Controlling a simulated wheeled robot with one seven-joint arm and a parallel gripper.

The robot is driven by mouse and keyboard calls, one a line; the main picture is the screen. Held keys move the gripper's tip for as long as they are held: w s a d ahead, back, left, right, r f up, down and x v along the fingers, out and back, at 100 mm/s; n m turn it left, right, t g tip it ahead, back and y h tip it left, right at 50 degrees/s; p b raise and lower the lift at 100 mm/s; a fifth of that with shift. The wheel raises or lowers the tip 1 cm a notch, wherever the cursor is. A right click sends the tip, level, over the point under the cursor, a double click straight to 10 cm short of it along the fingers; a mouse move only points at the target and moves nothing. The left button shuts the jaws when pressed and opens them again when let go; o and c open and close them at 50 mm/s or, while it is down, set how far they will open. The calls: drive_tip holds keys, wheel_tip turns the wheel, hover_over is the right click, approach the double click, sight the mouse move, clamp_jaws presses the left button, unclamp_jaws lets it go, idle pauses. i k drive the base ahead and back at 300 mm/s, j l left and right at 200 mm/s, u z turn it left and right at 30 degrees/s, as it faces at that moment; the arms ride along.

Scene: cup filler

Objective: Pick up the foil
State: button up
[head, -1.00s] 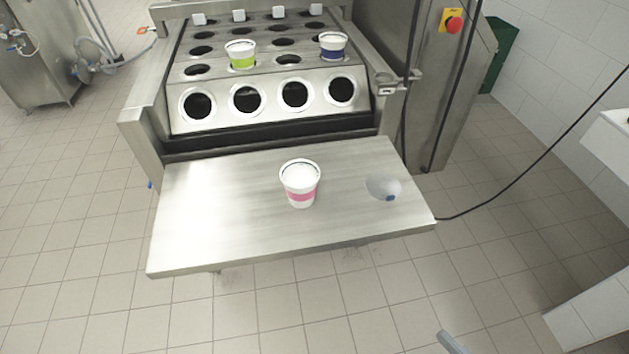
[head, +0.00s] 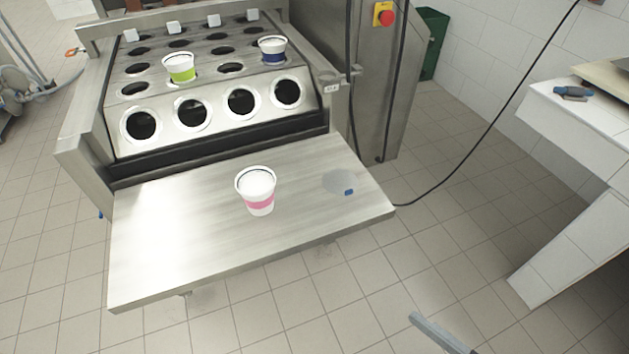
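The foil (head: 337,180) is a thin, pale, round disc with a small blue tab at its lower right edge. It lies flat on the right part of the steel shelf (head: 160,255) in front of the filling machine. A white cup with a pink band (head: 257,190) stands upright on the shelf to the left of the foil, apart from it. A grey bar at the bottom edge may be part of my arm. My gripper's fingers are not recognisable in the view.
The machine (head: 85,150) behind the shelf has rows of round holes. A green-banded cup (head: 180,68) and a blue-banded cup (head: 271,50) sit in it. A black cable (head: 470,150) runs at the right. A white counter (head: 575,115) stands at far right. The tiled floor in front is clear.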

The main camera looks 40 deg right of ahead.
sight(335, 181)
drive_tip(key=i+j, duration=0.15)
drive_tip(key=j, duration=0.3)
drive_tip(key=i+j+z, duration=0.1)
drive_tip(key=j, duration=0.3)
drive_tip(key=i+j, duration=0.15)
drive_tip(key=j, duration=0.3)
drive_tip(key=z, duration=0.05)
